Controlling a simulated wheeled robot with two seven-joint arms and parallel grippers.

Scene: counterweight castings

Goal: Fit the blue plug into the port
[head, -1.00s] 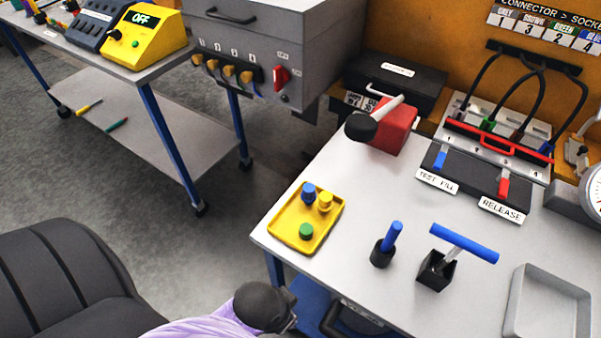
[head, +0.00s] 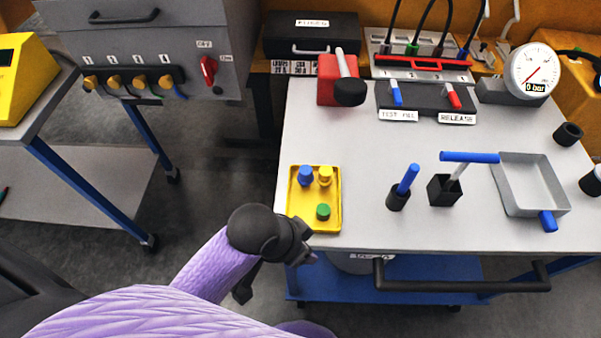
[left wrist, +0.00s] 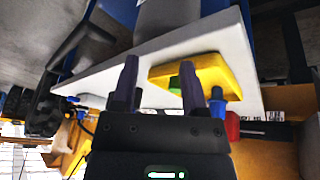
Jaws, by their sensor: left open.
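The blue plug (head: 305,176) stands in the back left of a yellow tray (head: 333,222), at the left front of the grey worktable. A yellow plug (head: 325,175) and a green plug (head: 323,211) share the tray. My left gripper (head: 306,248) is just off the table's front left edge, near the tray's front corner, touching no plug. In the left wrist view its fingers (left wrist: 158,85) are apart and empty; the tray (left wrist: 207,72) and the blue plug (left wrist: 217,101) show beyond them. I cannot tell which opening is the port. My right gripper is out of view.
A black holder with a blue stick (head: 397,199), a blue T-handle (head: 470,157) and a grey tray (head: 532,185) stand to the right. Behind are a red block (head: 327,92) and a panel with cables (head: 405,62). A grey cabinet (head: 150,50) is at left. The middle of the table is clear.

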